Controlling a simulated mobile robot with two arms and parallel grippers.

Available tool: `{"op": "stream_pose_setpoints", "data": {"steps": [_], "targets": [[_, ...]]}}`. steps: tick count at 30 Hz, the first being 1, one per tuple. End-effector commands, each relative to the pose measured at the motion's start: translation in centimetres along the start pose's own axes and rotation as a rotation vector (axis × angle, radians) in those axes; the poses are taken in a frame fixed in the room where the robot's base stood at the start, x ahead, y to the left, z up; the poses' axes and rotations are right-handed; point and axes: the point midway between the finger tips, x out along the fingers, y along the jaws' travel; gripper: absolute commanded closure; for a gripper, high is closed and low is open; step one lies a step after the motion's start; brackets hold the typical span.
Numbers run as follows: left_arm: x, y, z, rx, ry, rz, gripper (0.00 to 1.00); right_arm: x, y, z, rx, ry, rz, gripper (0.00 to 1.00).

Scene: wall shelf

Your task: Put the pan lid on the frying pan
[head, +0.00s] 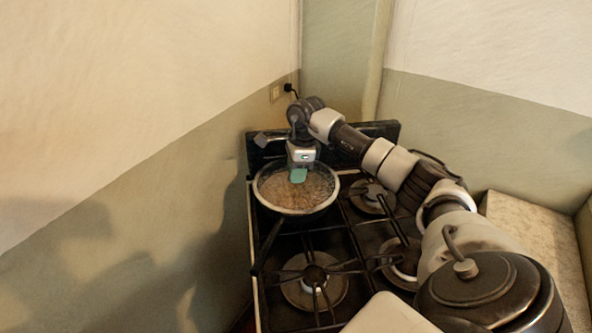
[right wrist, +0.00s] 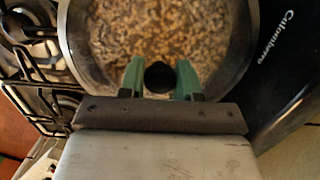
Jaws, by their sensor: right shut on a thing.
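The frying pan (head: 268,242) is on the far left burner of the stove, its dark handle pointing to the front. The round glass pan lid (head: 275,188) is over the pan opening, with grainy brown contents showing through it. My right gripper (head: 298,175) is above the lid's centre, pointing down. In the right wrist view its green fingers are shut on the black lid knob (right wrist: 158,77), and the lid (right wrist: 160,30) spreads out beyond. I cannot tell whether the lid touches the pan rim or is slightly above it. My left gripper is not in view.
The stove (head: 330,235) has several other burners with dark grates, all bare. Its dark back panel (head: 385,130) stands behind the pan. A wall is close on the left. A pale speckled counter (head: 535,235) is on the right.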

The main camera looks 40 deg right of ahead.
Motion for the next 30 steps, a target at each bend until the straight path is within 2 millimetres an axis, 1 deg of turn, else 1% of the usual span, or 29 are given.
{"op": "stream_pose_setpoints", "data": {"steps": [26, 27, 30], "targets": [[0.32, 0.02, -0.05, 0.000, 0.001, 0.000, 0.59, 0.25, -0.06, -0.03, 0.000, -0.001, -0.002, 1.00], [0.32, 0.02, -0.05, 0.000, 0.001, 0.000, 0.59, 0.25, -0.06, -0.03, 0.000, -0.001, -0.002, 0.62], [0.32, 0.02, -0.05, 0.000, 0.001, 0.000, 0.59, 0.27, -0.05, -0.03, 0.000, -0.001, -0.002, 0.47]]}}
